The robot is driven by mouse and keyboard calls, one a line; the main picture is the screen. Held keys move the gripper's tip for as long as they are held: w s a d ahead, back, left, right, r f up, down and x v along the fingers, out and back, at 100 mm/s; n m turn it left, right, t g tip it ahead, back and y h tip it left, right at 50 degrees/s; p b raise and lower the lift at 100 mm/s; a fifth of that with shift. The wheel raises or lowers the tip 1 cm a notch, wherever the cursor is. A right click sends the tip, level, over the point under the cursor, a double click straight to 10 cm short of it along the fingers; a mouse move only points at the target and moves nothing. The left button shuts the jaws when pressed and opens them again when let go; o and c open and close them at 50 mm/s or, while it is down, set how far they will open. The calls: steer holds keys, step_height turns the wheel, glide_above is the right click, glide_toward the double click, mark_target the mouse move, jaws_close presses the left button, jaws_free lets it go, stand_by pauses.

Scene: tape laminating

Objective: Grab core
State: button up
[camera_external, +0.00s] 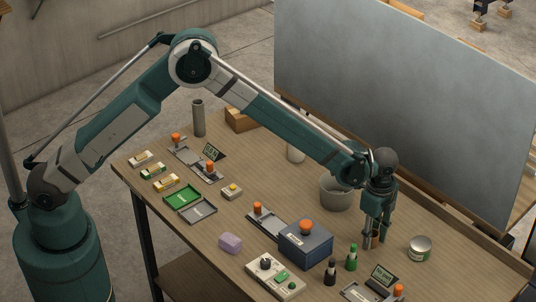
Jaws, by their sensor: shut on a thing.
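My gripper (377,237) points down over the right part of the table, near the back. Its fingers are shut on a small brownish cylinder, which looks like the core (373,239). The fingers partly hide the core, and I cannot tell whether it touches the table.
A grey bucket (336,193) stands just left of my gripper. A tin (420,248) stands to its right. A green bottle (351,258), a dark bottle (330,272) and a blue box (306,247) with an orange knob are in front. A large grey panel (400,85) rises behind the table.

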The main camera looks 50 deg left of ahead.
steer(key=shift+r, duration=0.1)
step_height(320, 180, up, 10)
steer(key=shift+f, duration=0.1)
stand_by(0.5)
